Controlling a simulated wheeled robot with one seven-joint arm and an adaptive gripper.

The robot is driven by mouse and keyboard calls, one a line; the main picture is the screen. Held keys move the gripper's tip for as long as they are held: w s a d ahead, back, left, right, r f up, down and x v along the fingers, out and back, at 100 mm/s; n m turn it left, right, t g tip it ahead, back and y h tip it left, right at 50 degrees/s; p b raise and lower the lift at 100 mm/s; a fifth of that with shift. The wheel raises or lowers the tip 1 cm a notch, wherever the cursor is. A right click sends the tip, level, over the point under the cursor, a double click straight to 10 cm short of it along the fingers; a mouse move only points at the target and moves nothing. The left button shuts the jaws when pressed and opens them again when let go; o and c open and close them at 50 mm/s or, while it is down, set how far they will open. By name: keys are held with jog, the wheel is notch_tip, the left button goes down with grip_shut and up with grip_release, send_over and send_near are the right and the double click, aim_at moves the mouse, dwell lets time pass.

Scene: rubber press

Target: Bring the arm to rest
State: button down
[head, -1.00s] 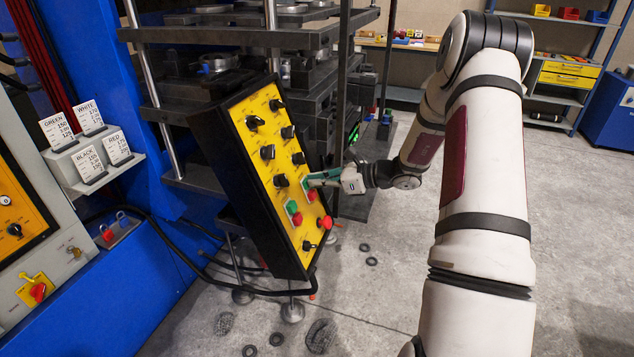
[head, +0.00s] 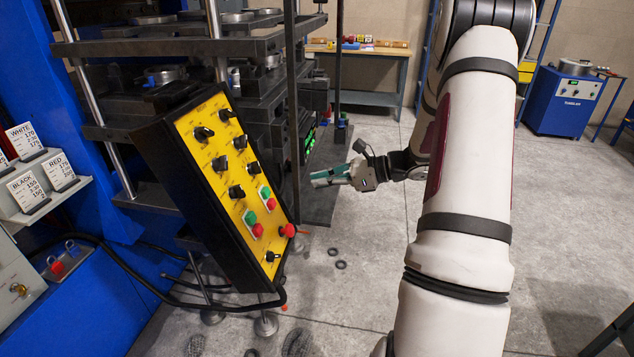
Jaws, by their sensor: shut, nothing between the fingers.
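My gripper (head: 318,180) is at the middle of the head view, with its green-padded fingers pointing left. It looks shut and empty, apart from the panel. My white arm comes up from the lower right and bends down to the gripper. The yellow control panel (head: 208,150), in a black tilted housing, stands to the left of the gripper. It bears several black knobs, green and red buttons, and a red mushroom button (head: 288,230) at its right edge.
The press (head: 180,48) with its heavy plates stands behind the panel. Small black rings (head: 340,264) lie on the floor below the gripper. A workbench (head: 372,54) and a blue cabinet (head: 565,103) stand at the back. Open floor (head: 560,220) lies to the right.

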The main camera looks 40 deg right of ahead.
dwell(0.5)
jog(key=s+a+r+n+g, duration=0.2)
jog(key=a+r+n+g, duration=0.15)
jog(key=a, duration=0.35)
jog(key=s+a+r+n+g+h, duration=0.1)
jog(key=s+a+r+n+g, duration=0.15)
jog(key=a+n, duration=0.3)
jog(key=s+a+r+n+g, duration=0.2)
jog(key=s+a+r+n, duration=0.15)
jog(key=a, duration=0.45)
jog(key=s+a+r+n+t+h, duration=0.1)
jog(key=s+a+r+n+h, duration=0.1)
jog(key=s+n, duration=0.5)
jog(key=s+a+r+n+t+h, duration=0.1)
jog(key=s+a+r+n+h, duration=0.2)
jog(key=s+r+n+h, duration=0.2)
jog(key=shift+s+a+r+n+t+h, duration=0.25)
jog(key=shift+s+n, duration=0.8)
jog(key=shift+n, duration=0.9)
jog(key=shift+r, duration=0.1)
